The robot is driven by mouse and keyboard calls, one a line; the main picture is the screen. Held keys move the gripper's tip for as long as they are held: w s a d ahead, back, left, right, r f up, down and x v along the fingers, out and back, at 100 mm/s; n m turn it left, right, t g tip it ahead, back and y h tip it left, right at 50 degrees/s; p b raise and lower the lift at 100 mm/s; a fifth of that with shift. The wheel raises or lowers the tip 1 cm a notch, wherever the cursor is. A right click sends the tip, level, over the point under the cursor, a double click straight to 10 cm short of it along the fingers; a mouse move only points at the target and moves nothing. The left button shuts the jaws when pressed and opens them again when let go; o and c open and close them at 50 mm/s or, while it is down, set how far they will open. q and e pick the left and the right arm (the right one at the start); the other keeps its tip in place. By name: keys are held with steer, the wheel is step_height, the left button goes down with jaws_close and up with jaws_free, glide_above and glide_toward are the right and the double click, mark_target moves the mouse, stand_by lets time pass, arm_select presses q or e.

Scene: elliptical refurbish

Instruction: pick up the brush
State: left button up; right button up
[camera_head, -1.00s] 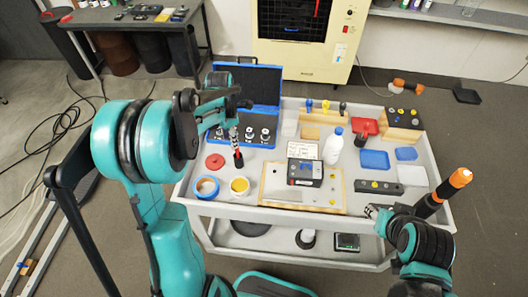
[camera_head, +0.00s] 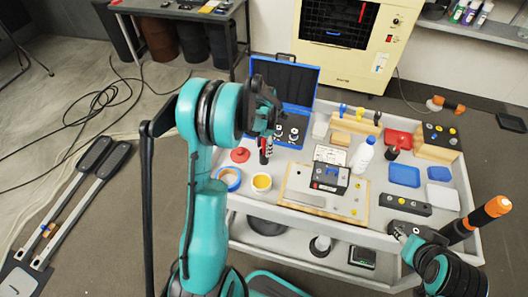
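No thing is plain to me as the brush. A slim black-and-red tool (camera_head: 265,150) that could be it shows just below my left gripper (camera_head: 270,124), beside the red disc (camera_head: 240,155). My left gripper is dark and partly hidden by its own teal arm; I cannot tell whether its fingers are open or touch that tool. My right gripper (camera_head: 402,231) is at the cart's front right edge, partly hidden by its arm. An orange-and-black cylinder (camera_head: 476,219) stands tilted beside that arm; I cannot tell whether the gripper touches it.
The grey cart (camera_head: 455,160) carries an open blue case (camera_head: 285,80), blue tape (camera_head: 229,179), a yellow-filled cup (camera_head: 262,182), a wooden board (camera_head: 296,183) with a black device (camera_head: 329,178), a white bottle (camera_head: 362,155) and blue blocks (camera_head: 404,175). A cream machine (camera_head: 355,42) stands behind.

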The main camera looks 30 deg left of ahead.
arm_select(q)
jaws_close()
steer(key=shift+r, duration=0.1)
step_height(320, 180, up, 10)
steer(key=p, duration=0.2)
steer(key=shift+p, duration=0.35)
